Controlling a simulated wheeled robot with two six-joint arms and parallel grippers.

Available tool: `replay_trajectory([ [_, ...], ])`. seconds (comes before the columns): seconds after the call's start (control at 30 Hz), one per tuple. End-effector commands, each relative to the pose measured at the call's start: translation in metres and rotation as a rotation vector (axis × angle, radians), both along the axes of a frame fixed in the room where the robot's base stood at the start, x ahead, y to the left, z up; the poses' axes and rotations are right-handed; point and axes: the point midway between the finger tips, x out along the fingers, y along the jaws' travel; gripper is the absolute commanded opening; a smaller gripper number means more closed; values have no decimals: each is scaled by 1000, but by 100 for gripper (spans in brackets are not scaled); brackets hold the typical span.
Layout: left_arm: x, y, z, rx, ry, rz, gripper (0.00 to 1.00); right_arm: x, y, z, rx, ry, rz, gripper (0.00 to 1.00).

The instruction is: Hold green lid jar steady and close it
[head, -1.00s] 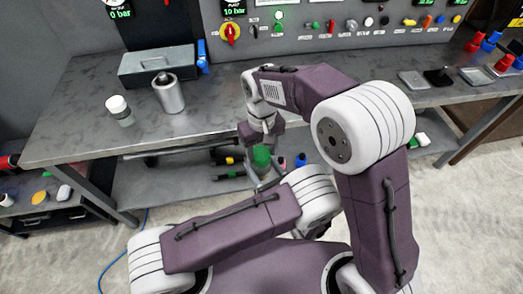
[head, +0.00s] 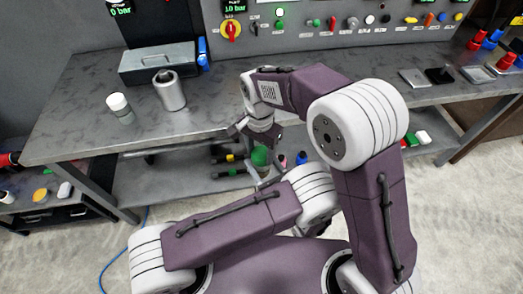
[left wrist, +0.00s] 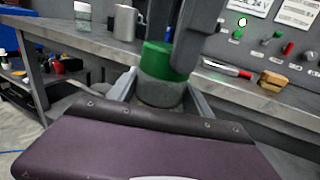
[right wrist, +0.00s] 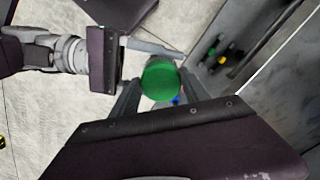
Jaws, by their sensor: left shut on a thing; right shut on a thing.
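The jar has a green lid (left wrist: 163,62) and a grey body (left wrist: 160,93), and stands upright in the left wrist view. The lid sits on top of the body; I cannot tell how tightly. My left gripper (left wrist: 158,97) is shut on the body, one finger on each side. My right gripper (right wrist: 160,88) comes from above and is shut on the lid, which shows as a green disc in the right wrist view. In the head view the lid (head: 261,156) shows below my right wrist, while the left gripper is mostly hidden.
The jar is held in front of the workbench (head: 75,120). On the bench stand a white-capped jar (head: 119,105), a metal cylinder (head: 170,93) and a grey box (head: 158,65). A lower shelf (head: 180,183) holds several small items. A control panel (head: 320,25) stands behind.

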Motion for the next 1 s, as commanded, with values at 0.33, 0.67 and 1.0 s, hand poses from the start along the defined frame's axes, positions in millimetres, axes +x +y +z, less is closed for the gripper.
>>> replay_trajectory([
  [0.33, 0, 0, 0, 0, 1, 0, 0, 4, 3, 0, -1, -1, -912, 16],
  [0.67, 0, 0, 0, 0, 1, 0, 0, 5, 3, 0, 0, -2, -1031, 16],
  [1.0, 0, 0, 0, -1, 1, 0, 0, 5, 3, 0, -1, -1, -1028, 75],
])
